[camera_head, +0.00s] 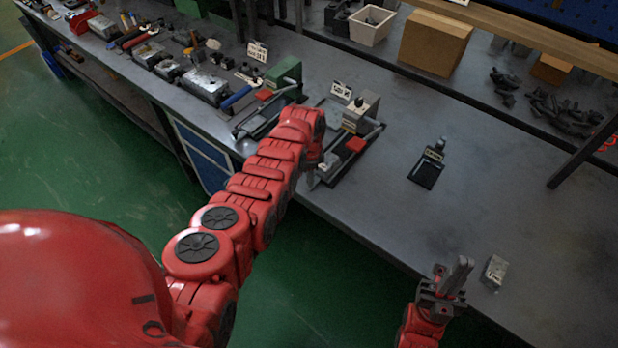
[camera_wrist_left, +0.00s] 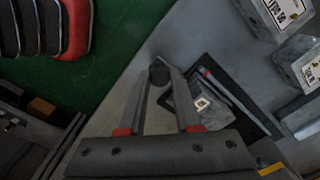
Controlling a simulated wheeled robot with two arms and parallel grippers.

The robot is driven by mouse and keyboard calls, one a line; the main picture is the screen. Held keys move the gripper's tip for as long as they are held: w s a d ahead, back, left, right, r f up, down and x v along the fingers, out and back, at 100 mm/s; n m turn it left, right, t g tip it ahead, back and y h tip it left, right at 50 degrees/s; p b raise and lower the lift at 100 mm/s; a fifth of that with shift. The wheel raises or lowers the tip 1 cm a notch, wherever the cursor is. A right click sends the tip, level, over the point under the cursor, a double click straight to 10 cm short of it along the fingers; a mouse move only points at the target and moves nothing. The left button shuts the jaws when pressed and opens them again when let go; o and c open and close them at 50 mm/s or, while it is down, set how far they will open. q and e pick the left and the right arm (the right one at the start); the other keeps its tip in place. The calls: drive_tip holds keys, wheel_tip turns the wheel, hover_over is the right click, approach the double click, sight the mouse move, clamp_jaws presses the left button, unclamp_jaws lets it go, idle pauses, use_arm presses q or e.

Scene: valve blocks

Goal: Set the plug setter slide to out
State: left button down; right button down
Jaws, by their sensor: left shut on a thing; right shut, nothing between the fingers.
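A bench fixture with a grey-beige block (camera_head: 361,113), a dark base and a red piece (camera_head: 355,145) stands on the bench at the centre; I take it to be the plug setter, but its small label is not legible. My left gripper (camera_head: 318,176) is at the fixture's near left end, mostly hidden by my arm. My right gripper (camera_head: 457,275) is shut and empty by the bench's front edge.
A green fixture (camera_head: 284,74) stands to the left, close to my left arm. A small black fixture (camera_head: 428,168) and a grey labelled block (camera_head: 494,271) lie to the right. Tools crowd the bench's far left. The right part of the bench is mostly clear.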

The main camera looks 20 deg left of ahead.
use_arm(q)
drive_tip(key=c, duration=0.9)
unclamp_jaws()
drive_tip(key=shift+s+f, duration=0.2)
drive_tip(key=shift+s, duration=0.1)
drive_tip(key=shift+c, duration=0.2)
drive_tip(key=o, duration=0.3)
drive_tip(key=shift+o, duration=0.2)
drive_tip(key=shift+r, duration=0.1)
drive_tip(key=shift+w+r, duration=0.1)
drive_tip(key=shift+w, duration=0.05)
drive_tip(key=shift+w+r, duration=0.1)
drive_tip(key=shift+r, duration=0.45)
wheel_tip(320, 180, up, 7)
drive_tip(key=b, duration=0.2)
drive_tip(key=shift+f+b, duration=0.2)
drive_tip(key=shift+b, duration=0.1)
wheel_tip(320, 180, up, 10)
drive_tip(key=p, duration=0.5)
drive_tip(key=shift+f, duration=0.25)
drive_tip(key=shift+s, duration=0.2)
